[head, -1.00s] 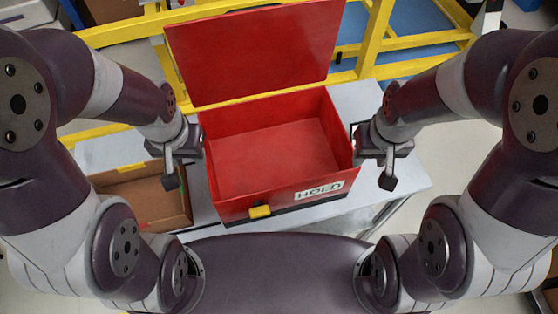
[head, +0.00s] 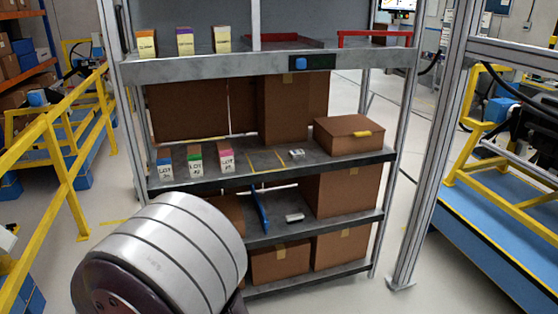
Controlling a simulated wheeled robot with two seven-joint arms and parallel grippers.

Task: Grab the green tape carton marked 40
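A small white carton with a green top (head: 195,160) stands on the middle shelf (head: 340,161) of a grey rack. Its front label reads LOT with a number too small to read. It stands between a carton with a blue top (head: 164,165) on its left and one with a pink top (head: 226,157) on its right, with gaps between. Neither of my grippers is in view. A link of my own arm fills the lower left and covers part of the lower shelves.
A large brown box (head: 188,108) is behind the row. A closed brown box (head: 348,135) is to the right.

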